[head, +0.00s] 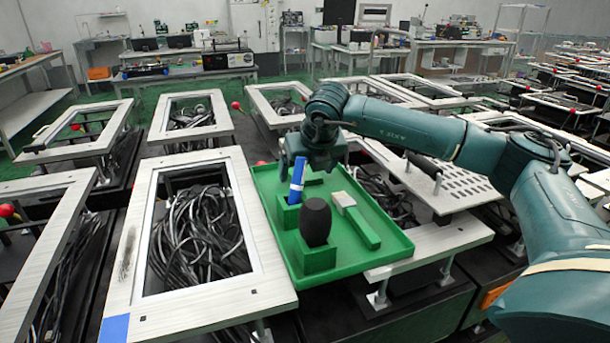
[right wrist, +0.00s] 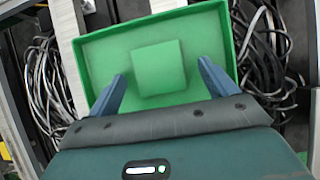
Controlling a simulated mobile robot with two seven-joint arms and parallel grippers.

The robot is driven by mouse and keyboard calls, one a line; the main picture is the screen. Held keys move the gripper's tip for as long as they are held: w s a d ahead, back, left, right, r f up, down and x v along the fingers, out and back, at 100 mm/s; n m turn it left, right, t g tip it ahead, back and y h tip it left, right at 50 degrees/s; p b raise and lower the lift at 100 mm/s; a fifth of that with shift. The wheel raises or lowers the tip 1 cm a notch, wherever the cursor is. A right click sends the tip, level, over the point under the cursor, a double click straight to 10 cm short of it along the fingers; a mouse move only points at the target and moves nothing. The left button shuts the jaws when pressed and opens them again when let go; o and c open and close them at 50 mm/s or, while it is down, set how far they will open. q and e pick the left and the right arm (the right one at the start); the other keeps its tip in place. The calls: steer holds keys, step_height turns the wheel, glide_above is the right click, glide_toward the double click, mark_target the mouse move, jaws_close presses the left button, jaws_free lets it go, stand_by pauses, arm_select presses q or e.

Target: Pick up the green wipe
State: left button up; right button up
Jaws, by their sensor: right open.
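The green wipe (right wrist: 158,67) is a flat, square green piece on the floor of the green tray (right wrist: 100,60). In the head view only part of the wipe (head: 314,182) shows, at the tray's far end, behind a blue cylinder. My right gripper (right wrist: 162,72) is open, pointing down, with its two fingers spread to either side of the wipe's near part. Nothing is held between them. In the head view the right gripper (head: 308,164) hangs over the far end of the tray; its height above the wipe is hard to tell. My left gripper is not in view.
The tray (head: 352,268) also holds a blue cylinder (head: 297,182) in a green holder, a black rounded object (head: 316,222) in another holder, and a green-handled brush (head: 356,220). Metal frames (head: 268,285) with black cables (head: 205,235) lie around it.

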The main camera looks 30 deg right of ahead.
mark_target(307, 176)
steer(key=shift+w+f, duration=0.1)
steer(key=c, duration=1.1)
steer(key=shift+o, duration=0.2)
step_height(307, 176, up, 10)
